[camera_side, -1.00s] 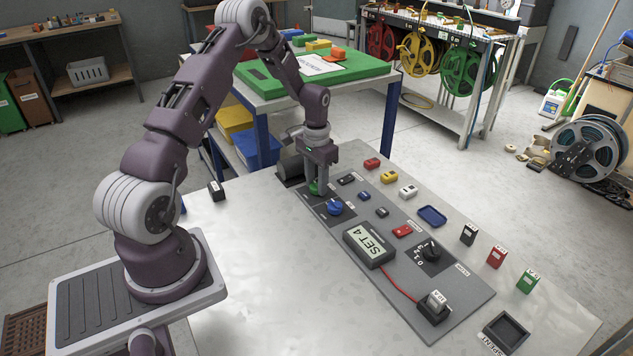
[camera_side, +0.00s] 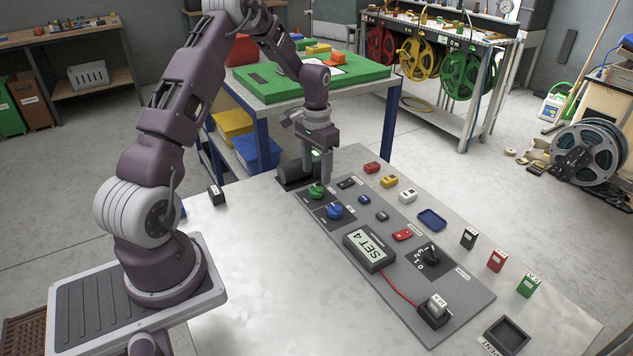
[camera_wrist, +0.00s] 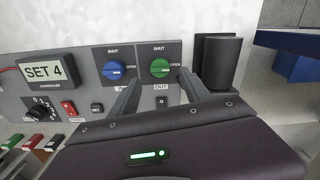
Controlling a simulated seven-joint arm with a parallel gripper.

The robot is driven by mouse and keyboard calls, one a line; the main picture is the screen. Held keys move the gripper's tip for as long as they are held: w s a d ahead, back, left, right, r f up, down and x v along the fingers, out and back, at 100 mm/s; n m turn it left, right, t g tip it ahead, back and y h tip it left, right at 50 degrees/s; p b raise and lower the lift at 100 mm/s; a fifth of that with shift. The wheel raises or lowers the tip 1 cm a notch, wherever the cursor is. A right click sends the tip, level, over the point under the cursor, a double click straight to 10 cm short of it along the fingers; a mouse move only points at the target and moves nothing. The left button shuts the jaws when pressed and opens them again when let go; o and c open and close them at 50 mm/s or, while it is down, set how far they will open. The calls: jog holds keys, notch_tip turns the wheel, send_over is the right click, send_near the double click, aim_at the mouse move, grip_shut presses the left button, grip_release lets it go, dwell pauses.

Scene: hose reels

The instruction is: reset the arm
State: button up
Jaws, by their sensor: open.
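My gripper (camera_side: 322,166) is open and empty, raised above the far end of the grey control panel (camera_side: 445,287). The green knob (camera_side: 316,191) is just below and left of its fingers in the side view, apart from them. The blue knob (camera_side: 335,211) sits nearer on the panel. In the wrist view the fingers (camera_wrist: 160,88) reach toward the panel on either side below the green knob (camera_wrist: 160,68), whose pointer direction is hard to tell. The blue knob (camera_wrist: 114,70) is to its left. The display (camera_side: 369,247) reads SET 4.
A dark cylinder (camera_wrist: 221,62) stands beside the panel's far end. Coloured switches, a black dial (camera_side: 431,253) and a blue tray (camera_side: 432,218) lie along the panel side. Black, red and green blocks stand at right. The table's left part is mostly clear. A green-topped bench stands behind.

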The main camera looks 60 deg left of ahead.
jog(key=shift+r, duration=0.85)
jog(key=s+d+r+m+t+y, duration=0.1)
jog(key=s+d+r, duration=0.3)
jog(key=d+r, duration=0.4)
jog(key=s+d+r+t, duration=0.2)
jog(key=s+d+r, duration=0.1)
jog(key=d+r, duration=0.55)
jog(key=s+d+r+t, duration=0.1)
jog(key=s+d, duration=0.3)
jog(key=s, duration=0.5)
jog(key=s+d+r+m+t+h, duration=0.1)
jog(key=s+d+r, duration=0.3)
jog(key=s, duration=0.5)
jog(key=shift+t, duration=0.3)
jog(key=shift+d, duration=0.1)
